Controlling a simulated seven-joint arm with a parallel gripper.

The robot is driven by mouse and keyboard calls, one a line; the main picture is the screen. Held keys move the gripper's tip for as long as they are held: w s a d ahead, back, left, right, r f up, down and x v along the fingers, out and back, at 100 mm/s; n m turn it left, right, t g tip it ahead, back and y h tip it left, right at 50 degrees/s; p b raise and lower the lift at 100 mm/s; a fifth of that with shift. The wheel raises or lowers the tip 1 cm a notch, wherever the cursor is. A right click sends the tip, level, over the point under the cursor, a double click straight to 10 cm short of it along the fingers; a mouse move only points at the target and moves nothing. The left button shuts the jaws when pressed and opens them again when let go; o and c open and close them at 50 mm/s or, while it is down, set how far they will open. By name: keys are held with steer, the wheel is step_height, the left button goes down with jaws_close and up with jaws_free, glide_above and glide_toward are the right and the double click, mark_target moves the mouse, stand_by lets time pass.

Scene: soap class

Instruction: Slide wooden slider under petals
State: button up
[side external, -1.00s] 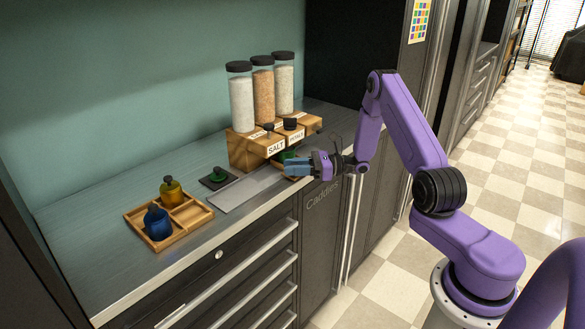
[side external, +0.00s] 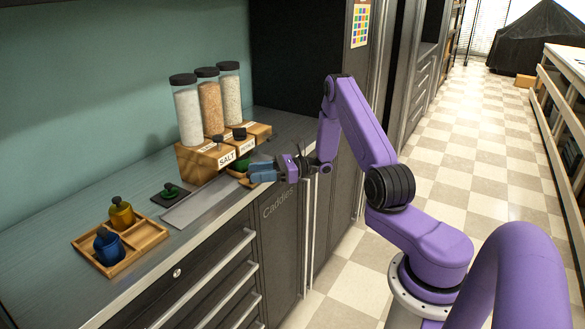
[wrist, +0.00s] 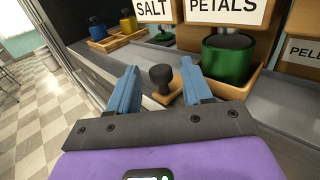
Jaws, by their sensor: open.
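In the wrist view, the wooden slider (wrist: 175,97) lies on the counter with a dark knob (wrist: 161,75) on its near end. A green jar (wrist: 228,58) sits on its wider part, below and in front of the "PETALS" label (wrist: 222,6). My gripper (wrist: 161,80) is open, with the blue fingers on either side of the knob; I cannot tell whether they touch it. In the side view, my gripper (side external: 252,174) is beside the dispenser stand (side external: 200,163) at the counter's front edge and hides most of the slider.
Tall filled dispensers (side external: 210,105) stand on the wooden stand. A wooden tray (side external: 146,238) at the left holds a yellow jar (side external: 121,213) and a blue jar (side external: 108,245). A green lid (side external: 170,189) on a dark plate and a flat metal strip (side external: 200,203) lie between.

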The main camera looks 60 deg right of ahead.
steer(key=v, duration=1.4)
steer(key=shift+s+d, duration=0.25)
steer(key=shift+d, duration=0.05)
steer(key=shift+r, duration=0.1)
steer(key=s+d+r, duration=0.2)
steer(key=s+r, duration=0.3)
steer(key=shift+s, duration=0.35)
stand_by(0.6)
steer(key=s+a+r+n+g+h, duration=0.1)
steer(key=a+n+g, duration=0.75)
steer(key=a, duration=0.25)
steer(key=s+a+r+n+g+h, duration=0.1)
steer(key=s+a+n+g, duration=0.1)
steer(key=a+n+g, duration=0.85)
steer(key=s+a+r+n+t+h, duration=0.1)
steer(key=s+a+n+t+h, duration=0.2)
steer(key=s+a+n+h, duration=0.2)
steer(key=s+a+r+n+t+h, duration=0.1)
steer(key=s+a+n+t+h, duration=0.2)
steer(key=s+n, duration=0.8)
steer(key=a+n+h, duration=0.2)
steer(key=a+n, duration=0.1)
steer(key=n, duration=0.1)
steer(key=shift+r+n, duration=0.3)
